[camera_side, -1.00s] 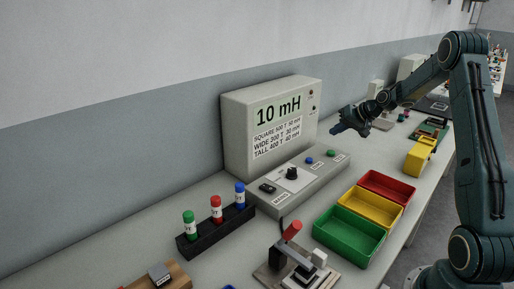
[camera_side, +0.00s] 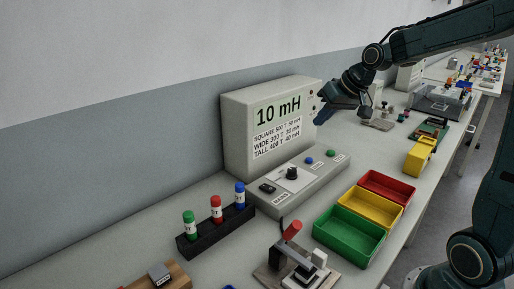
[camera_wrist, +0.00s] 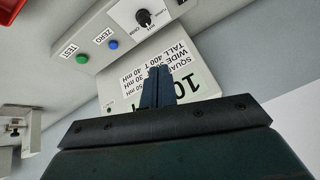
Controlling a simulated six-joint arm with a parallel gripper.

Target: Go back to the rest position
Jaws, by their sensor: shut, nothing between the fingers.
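My gripper (camera_side: 323,115) is in the air beside the right edge of the grey meter box (camera_side: 240,125) in the side view. Its fingers are shut with nothing between them. In the wrist view the shut fingers (camera_wrist: 157,86) point over the meter's white display panel (camera_wrist: 187,75), which reads 10 mH and lists SQUARE, WIDE and TALL values. Beyond them lies the sloped control panel (camera_wrist: 115,28) with a green button, a blue button and a black knob.
Green (camera_side: 350,236), yellow (camera_side: 371,208) and red (camera_side: 388,187) bins stand to the right of the control panel. A black rack (camera_side: 217,230) holds green, red and blue capped bottles. A red-handled press (camera_side: 292,231) stands in front. A yellow case (camera_side: 420,157) sits farther back.

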